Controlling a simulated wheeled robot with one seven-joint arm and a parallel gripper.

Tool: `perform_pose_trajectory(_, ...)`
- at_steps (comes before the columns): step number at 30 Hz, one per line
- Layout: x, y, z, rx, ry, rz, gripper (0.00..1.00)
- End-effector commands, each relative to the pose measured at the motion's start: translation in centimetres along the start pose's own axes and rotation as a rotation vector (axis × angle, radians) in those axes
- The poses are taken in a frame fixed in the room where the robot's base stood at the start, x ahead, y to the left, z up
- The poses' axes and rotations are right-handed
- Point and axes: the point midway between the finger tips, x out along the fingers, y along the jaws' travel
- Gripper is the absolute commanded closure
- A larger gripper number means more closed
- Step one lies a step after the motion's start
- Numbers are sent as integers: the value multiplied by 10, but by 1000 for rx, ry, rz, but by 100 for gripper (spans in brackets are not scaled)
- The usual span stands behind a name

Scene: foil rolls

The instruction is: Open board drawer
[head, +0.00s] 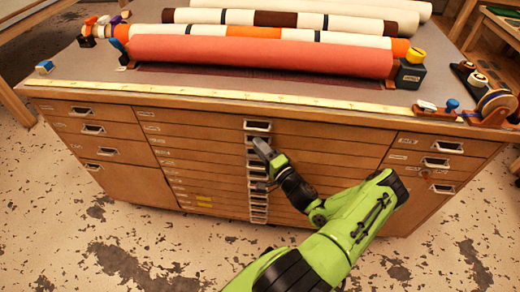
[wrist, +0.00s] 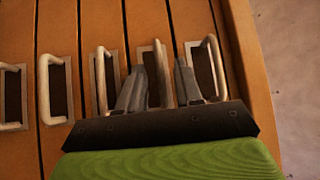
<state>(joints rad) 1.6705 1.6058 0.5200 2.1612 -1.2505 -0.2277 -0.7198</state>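A wooden cabinet (head: 330,150) has a middle column of several shallow drawers, each with a metal pull handle. All of them look shut. The labels at their left ends are too small to read, so I cannot tell which is the board drawer. My gripper (head: 262,164) is at the handle column, below the top handle (head: 258,126). In the wrist view my gripper (wrist: 160,66) is open, its fingers apart. One drawer handle (wrist: 162,84) stands between them, and I see no firm grip on it. The fingers partly hide the neighbouring handles.
Side columns hold more drawers, left (head: 92,129) and right (head: 436,162). On the cabinet top lie a red roll (head: 260,55), other striped rolls, a tape dispenser (head: 495,105) and small items. The speckled floor (head: 120,250) in front is clear.

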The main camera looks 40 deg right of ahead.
Motion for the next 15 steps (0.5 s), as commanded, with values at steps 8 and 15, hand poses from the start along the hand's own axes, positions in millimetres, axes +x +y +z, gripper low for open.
perform_pose_trajectory(8,2,-1,0,0,0,0,68)
perform_pose_trajectory(15,2,0,0,0,-1,0,100)
